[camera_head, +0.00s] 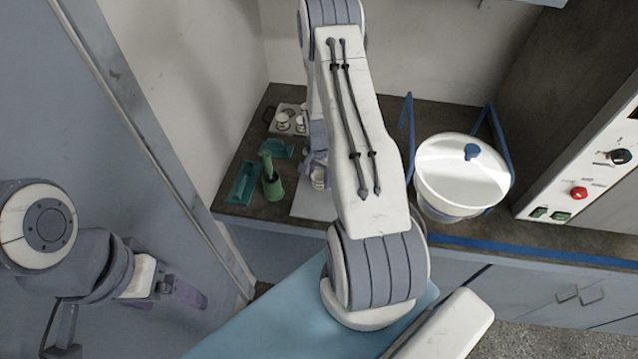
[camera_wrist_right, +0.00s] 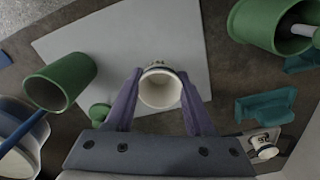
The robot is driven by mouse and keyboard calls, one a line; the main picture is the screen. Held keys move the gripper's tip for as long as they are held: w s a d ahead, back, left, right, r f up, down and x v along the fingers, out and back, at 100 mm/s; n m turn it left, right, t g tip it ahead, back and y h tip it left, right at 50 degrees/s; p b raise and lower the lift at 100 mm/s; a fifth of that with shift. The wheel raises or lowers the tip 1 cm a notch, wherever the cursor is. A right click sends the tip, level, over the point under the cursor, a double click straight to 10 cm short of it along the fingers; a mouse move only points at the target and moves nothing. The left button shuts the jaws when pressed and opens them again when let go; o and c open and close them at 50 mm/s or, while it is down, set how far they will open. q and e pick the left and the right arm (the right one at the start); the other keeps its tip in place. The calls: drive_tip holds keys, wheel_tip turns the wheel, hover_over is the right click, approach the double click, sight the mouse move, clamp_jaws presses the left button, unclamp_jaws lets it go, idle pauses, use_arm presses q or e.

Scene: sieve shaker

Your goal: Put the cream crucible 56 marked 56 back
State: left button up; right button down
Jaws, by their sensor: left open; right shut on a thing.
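The cream crucible (camera_wrist_right: 160,90) is between the purple fingers of my right gripper (camera_wrist_right: 158,100), which is shut on it, its round mouth facing the wrist camera. Dark marks show at its far edge, too small to read. In the head view the crucible (camera_head: 318,178) shows low beside my right arm, over or on the pale grey mat (camera_head: 300,207); I cannot tell whether it touches. A small tray (camera_head: 272,128) with white cups stands at the back left of the counter. It also shows in the right wrist view (camera_wrist_right: 275,134). My left gripper (camera_head: 190,294) is open and empty, off the counter.
A green vessel (camera_head: 271,186) and teal trays (camera_head: 243,183) stand left of the mat. A white lidded bowl (camera_head: 462,180) in a blue frame and a control panel (camera_head: 590,165) are at right. My right arm hides the middle.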

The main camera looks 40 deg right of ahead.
sight(319, 186)
wheel_tip(319, 186, down, 4)
drive_tip(key=shift+r+p, duration=0.15)
drive_tip(key=shift+p, duration=0.7)
drive_tip(key=shift+f, duration=0.2)
drive_tip(key=shift+f+b, duration=0.2)
drive_tip(key=shift+b, duration=0.1)
drive_tip(key=shift+c, duration=1.4)
unclamp_jaws()
drive_tip(key=shift+r, duration=0.1)
